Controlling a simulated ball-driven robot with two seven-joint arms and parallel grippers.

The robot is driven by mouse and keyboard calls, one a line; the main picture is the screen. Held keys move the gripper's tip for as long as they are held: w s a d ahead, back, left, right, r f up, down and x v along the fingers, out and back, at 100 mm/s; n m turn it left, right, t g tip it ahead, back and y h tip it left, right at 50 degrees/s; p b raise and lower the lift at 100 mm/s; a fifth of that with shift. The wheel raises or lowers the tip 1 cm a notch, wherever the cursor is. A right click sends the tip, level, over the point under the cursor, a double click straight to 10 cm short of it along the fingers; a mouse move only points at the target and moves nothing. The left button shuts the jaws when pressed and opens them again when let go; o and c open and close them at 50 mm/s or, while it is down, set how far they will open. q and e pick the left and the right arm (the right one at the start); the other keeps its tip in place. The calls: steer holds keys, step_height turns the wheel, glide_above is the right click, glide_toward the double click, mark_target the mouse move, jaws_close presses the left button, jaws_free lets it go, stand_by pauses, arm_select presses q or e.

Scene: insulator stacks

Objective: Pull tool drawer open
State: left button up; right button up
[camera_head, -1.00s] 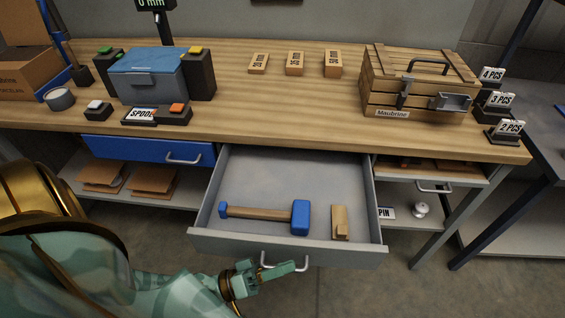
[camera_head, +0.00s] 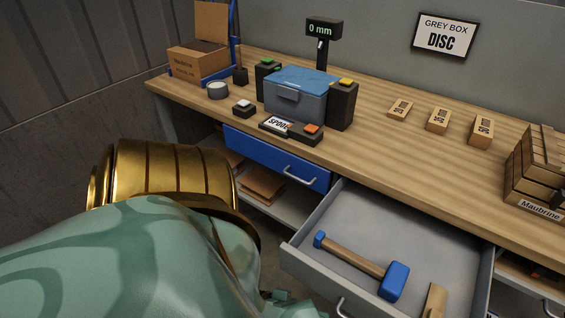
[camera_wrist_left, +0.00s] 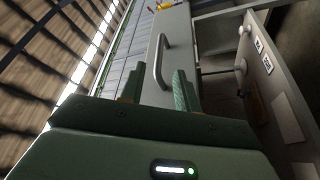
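The tool drawer (camera_head: 345,240) stands pulled out of the bench, with its grey floor showing. A blue-headed mallet (camera_head: 393,281) and a small wooden block (camera_head: 434,300) lie in it. Its metal handle (camera_head: 342,308) is partly cut off at the bottom of the head view. In the left wrist view the handle (camera_wrist_left: 158,62) appears beyond the fingertips, apart from the palm. My left gripper (camera_wrist_left: 158,90) is open, its two green fingers spread, with nothing held between them. In the head view my left arm hides most of the area beside the drawer. My right gripper is not in view.
A closed blue drawer (camera_head: 276,158) is left of the open one. The wooden bench top (camera_head: 375,140) carries a blue-lidded grey box (camera_head: 301,92), several buttons, small labelled blocks and a wooden crate (camera_head: 535,170). Shelves lie under the bench.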

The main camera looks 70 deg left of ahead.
arm_select(q)
steer(key=v, duration=0.7)
steer(key=shift+s+b, duration=0.25)
steer(key=shift+b, duration=0.1)
steer(key=shift+a+f, duration=0.1)
steer(key=shift+f, duration=0.05)
